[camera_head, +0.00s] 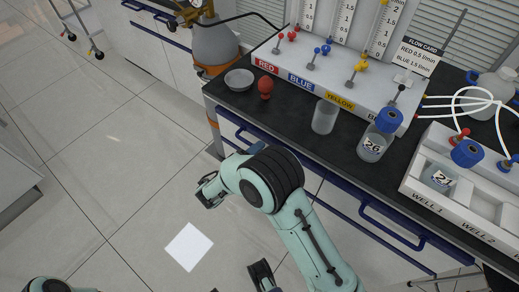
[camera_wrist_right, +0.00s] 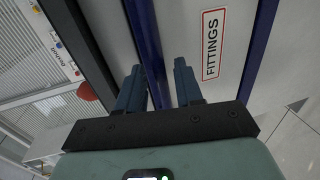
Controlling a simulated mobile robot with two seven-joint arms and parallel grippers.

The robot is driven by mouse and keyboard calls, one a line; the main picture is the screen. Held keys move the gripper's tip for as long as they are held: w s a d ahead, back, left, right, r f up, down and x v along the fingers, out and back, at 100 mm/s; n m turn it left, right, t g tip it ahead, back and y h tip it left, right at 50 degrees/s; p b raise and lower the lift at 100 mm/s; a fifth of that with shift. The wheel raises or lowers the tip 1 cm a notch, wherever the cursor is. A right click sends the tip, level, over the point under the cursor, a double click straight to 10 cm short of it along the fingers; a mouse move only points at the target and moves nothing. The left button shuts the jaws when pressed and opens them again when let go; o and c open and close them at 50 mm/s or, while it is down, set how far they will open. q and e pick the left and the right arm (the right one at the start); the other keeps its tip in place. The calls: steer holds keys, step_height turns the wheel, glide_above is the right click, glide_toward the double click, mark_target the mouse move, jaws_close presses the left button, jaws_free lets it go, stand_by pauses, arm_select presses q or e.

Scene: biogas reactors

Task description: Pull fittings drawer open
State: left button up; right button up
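The fittings drawer (camera_wrist_right: 190,30) shows its pale front and a red-framed FITTINGS label (camera_wrist_right: 210,45) in the right wrist view. Its blue bar handle (camera_wrist_right: 145,35) runs between the two fingers of my right gripper (camera_wrist_right: 158,70). The fingers are apart, with a gap between the handle and the right-hand finger. In the head view the blue handle (camera_head: 232,118) runs under the counter edge, and my right arm covers part of the drawer front. The drawer looks shut.
The black counter (camera_head: 235,103) holds a grey bowl (camera_head: 239,79), a red bulb (camera_head: 265,87), an empty beaker (camera_head: 324,116), a blue-capped bottle (camera_head: 375,140) and a flow panel. A gas cylinder (camera_head: 215,45) stands left of the cabinet.

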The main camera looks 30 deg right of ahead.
steer(key=shift+x, duration=0.8)
jaws_close()
